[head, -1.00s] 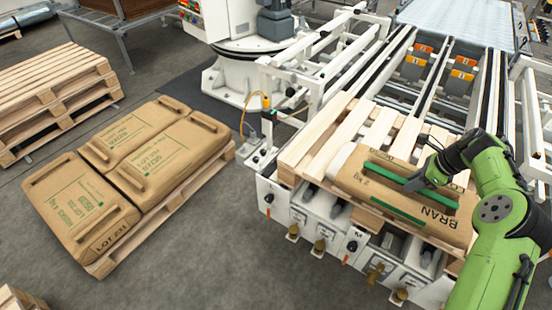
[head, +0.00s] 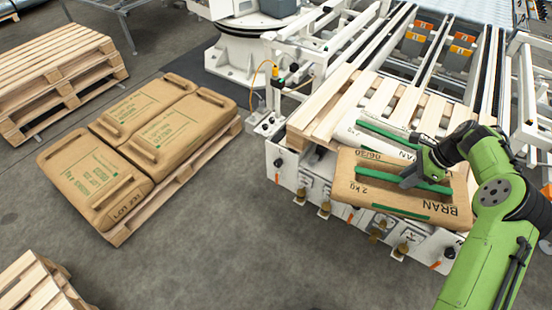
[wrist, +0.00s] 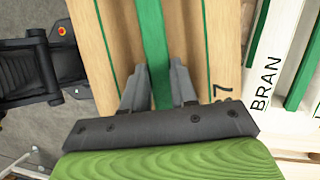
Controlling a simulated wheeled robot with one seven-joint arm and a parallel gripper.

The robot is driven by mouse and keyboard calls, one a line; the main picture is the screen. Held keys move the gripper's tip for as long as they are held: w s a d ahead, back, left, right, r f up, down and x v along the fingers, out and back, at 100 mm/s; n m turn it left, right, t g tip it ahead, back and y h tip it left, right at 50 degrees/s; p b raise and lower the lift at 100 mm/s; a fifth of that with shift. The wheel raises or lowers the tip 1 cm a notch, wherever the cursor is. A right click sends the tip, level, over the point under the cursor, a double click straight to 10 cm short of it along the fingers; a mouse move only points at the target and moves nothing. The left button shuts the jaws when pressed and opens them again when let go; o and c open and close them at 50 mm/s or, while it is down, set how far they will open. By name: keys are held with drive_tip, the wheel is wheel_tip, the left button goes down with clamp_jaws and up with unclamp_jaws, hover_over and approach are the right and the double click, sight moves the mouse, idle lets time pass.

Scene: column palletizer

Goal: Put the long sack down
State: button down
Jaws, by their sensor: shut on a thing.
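The long sack (head: 362,192) is brown, printed BRAN and 2 kg, with a green grip strip along its top and a green band along its side. It shows in the wrist view as a tan body (wrist: 205,50). My gripper (head: 416,174) is shut on the green strip near the sack's middle; both fingers straddle the strip in the wrist view (wrist: 158,75). The sack is over the front edge of the pallet at the conveyor. Its underside is hidden, so I cannot tell whether it touches anything below.
A white sack (head: 350,132) with a green strip lies on the conveyor's pallet (head: 322,108), just behind the long sack. At left, a pallet (head: 180,188) holds several brown sacks. Empty pallets (head: 55,80) stand at the upper left. Grey floor (head: 215,255) is clear between.

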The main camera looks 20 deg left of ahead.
drive_tip(key=s+f+n+g+h, duration=0.2)
drive_tip(key=s+f+n, duration=0.2)
drive_tip(key=s+n, duration=0.3)
drive_tip(key=s+f+n+g+h, duration=0.2)
drive_tip(key=s+f+n, duration=0.2)
drive_tip(key=s+n, duration=0.4)
drive_tip(key=shift+a+f+n, duration=0.15)
drive_tip(key=shift+n, duration=0.75)
